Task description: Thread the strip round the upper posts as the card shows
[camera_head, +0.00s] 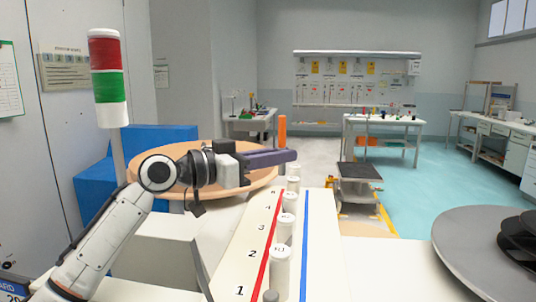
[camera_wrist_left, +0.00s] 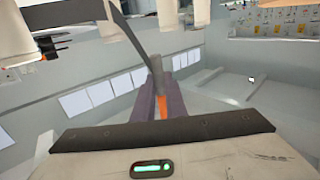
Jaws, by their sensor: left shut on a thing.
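My left gripper (camera_head: 292,156) reaches across from the left, above the far end of the post board (camera_head: 240,245). Its purple fingers are shut on an orange piece, which shows between them in the wrist view (camera_wrist_left: 163,107). An upright orange piece (camera_head: 282,130) rises behind the fingertips in the head view. A dark strip (camera_wrist_left: 128,30) runs from the upper left to near the fingertips in the wrist view. White posts (camera_head: 280,265) stand in a row along the board, between a red line and a blue line (camera_head: 305,240). My right gripper is out of view.
A round wooden disc (camera_head: 150,163) lies behind my left arm, with a blue block (camera_head: 93,185) beside it. A red and green signal lamp (camera_head: 106,75) stands at left. A grey round plate (camera_head: 455,240) carries dark discs (camera_head: 520,228) at right. A wall sheet (camera_head: 65,71) is unreadable.

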